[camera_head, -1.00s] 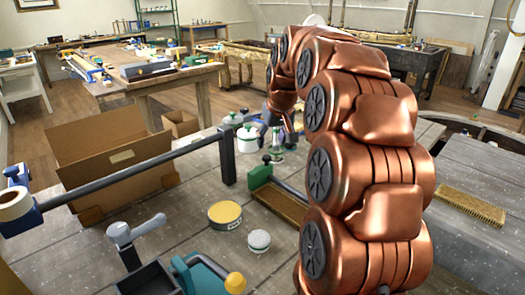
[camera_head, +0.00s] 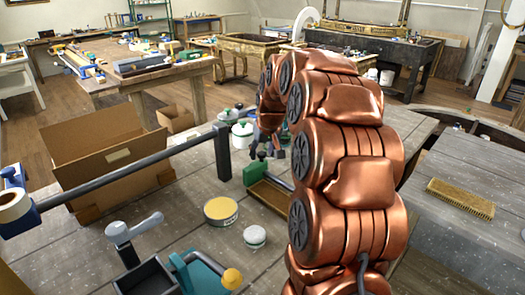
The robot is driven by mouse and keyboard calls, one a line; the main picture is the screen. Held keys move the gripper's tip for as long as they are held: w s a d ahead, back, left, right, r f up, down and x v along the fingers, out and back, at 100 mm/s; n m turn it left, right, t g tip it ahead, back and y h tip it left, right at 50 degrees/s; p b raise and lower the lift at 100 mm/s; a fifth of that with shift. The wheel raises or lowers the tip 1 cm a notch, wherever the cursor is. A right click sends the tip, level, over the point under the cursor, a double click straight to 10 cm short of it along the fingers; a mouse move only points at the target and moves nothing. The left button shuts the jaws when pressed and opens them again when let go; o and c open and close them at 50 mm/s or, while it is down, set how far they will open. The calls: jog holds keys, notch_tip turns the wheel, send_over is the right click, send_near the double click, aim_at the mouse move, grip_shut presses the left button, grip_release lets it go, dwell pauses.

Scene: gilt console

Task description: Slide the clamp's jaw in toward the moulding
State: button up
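A clamp with a green jaw (camera_head: 255,172) and a dark bar lies on the grey bench, right of the middle of the head view. A brown and gold strip, apparently the moulding (camera_head: 268,196), lies beside the bar, and its right end is hidden by my arm. My gripper (camera_head: 264,143) is small and dark at the end of my copper arm, just above and behind the green jaw in the picture. I cannot tell whether it touches the clamp. Its fingers are partly hidden and too small to read.
Lidded jars (camera_head: 242,135) stand behind the clamp. A dark post and rail (camera_head: 150,165) and a cardboard box (camera_head: 110,165) are to the left. A yellow-topped tin (camera_head: 221,211) and a white-lidded jar (camera_head: 255,237) stand in front. A brush (camera_head: 461,198) lies at right.

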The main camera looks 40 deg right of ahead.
grip_shut()
dwell(0.3)
jog(key=shift+s, duration=0.1)
jog(key=shift+s+f+b, duration=0.15)
jog(key=shift+s+b, duration=0.1)
jog(key=shift+b, duration=0.35)
jog(key=shift+s+d, duration=0.1)
jog(key=shift+s, duration=0.2)
jog(key=shift+o, duration=1.1)
grip_release()
jog(key=shift+r, duration=0.2)
jog(key=v, duration=1.2)
